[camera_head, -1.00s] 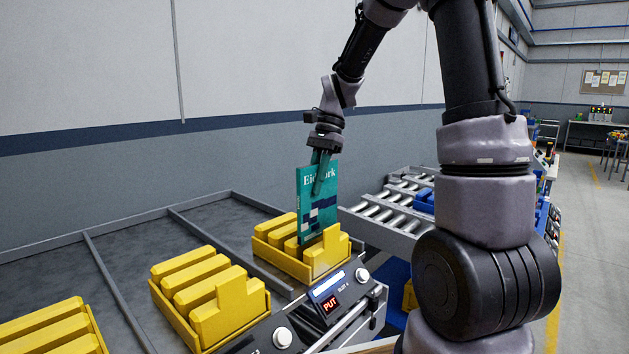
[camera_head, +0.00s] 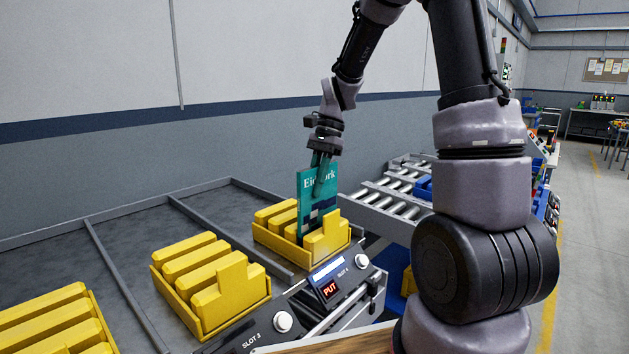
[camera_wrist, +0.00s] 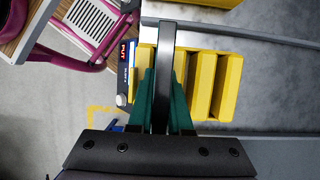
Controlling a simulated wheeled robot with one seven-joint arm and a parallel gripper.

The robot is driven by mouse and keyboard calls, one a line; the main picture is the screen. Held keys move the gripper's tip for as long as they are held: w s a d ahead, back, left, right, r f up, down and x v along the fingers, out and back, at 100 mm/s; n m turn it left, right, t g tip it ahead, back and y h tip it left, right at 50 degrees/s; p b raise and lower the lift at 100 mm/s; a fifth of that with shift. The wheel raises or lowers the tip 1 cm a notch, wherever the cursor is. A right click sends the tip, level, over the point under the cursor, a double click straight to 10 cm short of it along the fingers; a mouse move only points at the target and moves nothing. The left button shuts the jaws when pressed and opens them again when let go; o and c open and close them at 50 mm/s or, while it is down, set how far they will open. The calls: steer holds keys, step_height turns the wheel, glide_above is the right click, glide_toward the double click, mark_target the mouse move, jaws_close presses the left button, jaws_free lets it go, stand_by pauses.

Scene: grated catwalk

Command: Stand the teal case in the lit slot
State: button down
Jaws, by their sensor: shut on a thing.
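The teal case (camera_head: 305,205), with white lettering and a dark and white pattern, stands roughly upright in my gripper (camera_head: 321,183). My fingers close on its upper part. Its lower end is down among the yellow dividers of the slot 4 rack (camera_head: 283,243), and the bottom edge is hidden by them. The slot 4 panel (camera_head: 330,289) glows red with "PUT". In the wrist view, my gripper (camera_wrist: 163,105) has a finger on each side of a dark, thin edge, apparently the case's, over the yellow rack (camera_wrist: 204,85).
Another yellow rack (camera_head: 210,288) stands to the left, by the slot 3 label, with a further one (camera_head: 60,325) at the lower left. A grey divider rail (camera_head: 215,232) runs between bays. A roller conveyor (camera_head: 395,205) lies behind, to the right.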

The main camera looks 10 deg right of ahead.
mark_target(315, 167)
steer(key=shift+f, duration=1.85)
steer(key=shift+c, duration=1.8)
jaws_free()
steer(key=shift+r, duration=4)
